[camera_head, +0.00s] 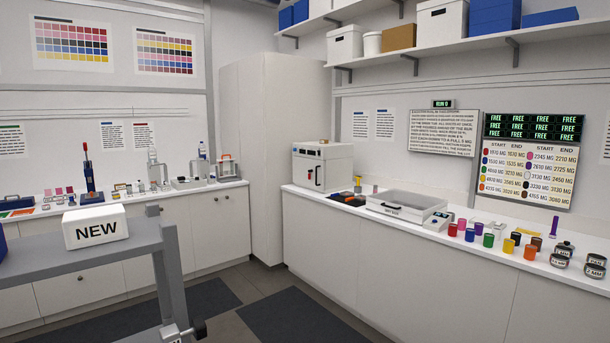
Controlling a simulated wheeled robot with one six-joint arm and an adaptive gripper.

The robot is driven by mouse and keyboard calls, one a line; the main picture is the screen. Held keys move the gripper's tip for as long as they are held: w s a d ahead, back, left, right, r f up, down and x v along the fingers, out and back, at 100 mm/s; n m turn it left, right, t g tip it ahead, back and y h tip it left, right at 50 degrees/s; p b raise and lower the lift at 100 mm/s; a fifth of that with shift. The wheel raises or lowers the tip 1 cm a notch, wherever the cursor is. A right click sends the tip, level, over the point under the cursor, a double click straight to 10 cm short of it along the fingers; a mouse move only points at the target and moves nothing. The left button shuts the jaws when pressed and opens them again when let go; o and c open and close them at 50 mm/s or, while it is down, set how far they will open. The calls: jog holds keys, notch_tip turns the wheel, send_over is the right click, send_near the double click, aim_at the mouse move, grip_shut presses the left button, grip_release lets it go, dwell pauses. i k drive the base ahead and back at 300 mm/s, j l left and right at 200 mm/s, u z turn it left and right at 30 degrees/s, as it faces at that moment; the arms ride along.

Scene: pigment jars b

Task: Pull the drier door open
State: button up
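The drier (335,165) looks to be the white box at the left end of the right-hand counter, near the corner cabinet. Its door (303,174) is on the front face, turned to the left, and looks shut. A dark upright handle (317,176) stands on the door, with a small red mark beside it. Small dark controls sit along the top of the front. My gripper is not in view.
The right-hand counter (350,223) carries a tray box (405,203) and several coloured jars. A grey stand (90,250) with a white NEW box (95,227) fills the lower left. Dark mats (290,315) lie on the open floor before the drier.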

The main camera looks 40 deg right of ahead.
aim_at(301, 165)
jog(key=z, duration=0.6)
jog(key=l+z, duration=0.7)
jog(key=i+l+z, duration=0.15)
jog(key=l+z, duration=0.2)
jog(key=i+l+u, duration=0.85)
jog(key=i+j+u, duration=0.15)
jog(key=i+u, duration=0.2)
jog(key=i, duration=0.4)
jog(key=i+u, duration=0.3)
jog(key=i, duration=0.5)
jog(key=i+z, duration=0.3)
jog(key=i, duration=0.6)
jog(key=i+j+z, duration=0.25)
jog(key=i, duration=0.65)
jog(key=i+l, duration=0.1)
jog(key=i, duration=0.45)
jog(key=i+l, duration=0.1)
jog(key=i, duration=0.5)
